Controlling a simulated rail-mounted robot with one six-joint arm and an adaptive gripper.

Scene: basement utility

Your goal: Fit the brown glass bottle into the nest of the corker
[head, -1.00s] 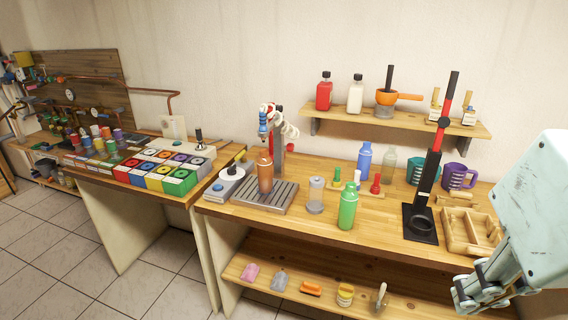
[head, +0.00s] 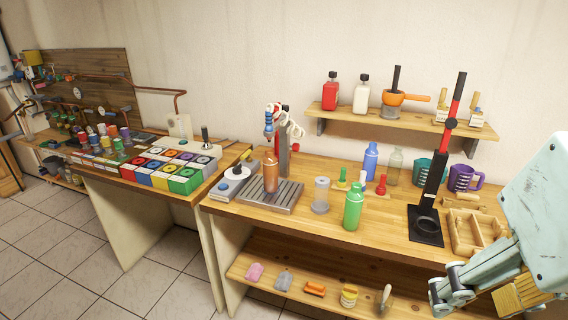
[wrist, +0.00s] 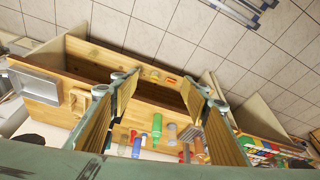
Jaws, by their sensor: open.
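The brown glass bottle (head: 271,174) stands upright on the slatted metal tray (head: 283,196), below the tap of a filling stand, in the head view. The corker (head: 433,182) is a black stand with a red upper part, standing right of centre on the bench. Its nest, a round black ring (head: 424,224) on the base plate, looks empty. My gripper (head: 478,302) is at the lower right in front of the bench, away from both. In the wrist view my gripper (wrist: 158,88) is open and empty, its two wood-coloured finger pads far apart.
A green bottle (head: 353,206) and a clear cup (head: 321,195) stand between the tray and the corker. A blue bottle (head: 370,162) and a grey bottle (head: 393,168) stand behind. A divided wooden box (head: 467,240) is right of the corker. A wall shelf (head: 401,120) hangs above.

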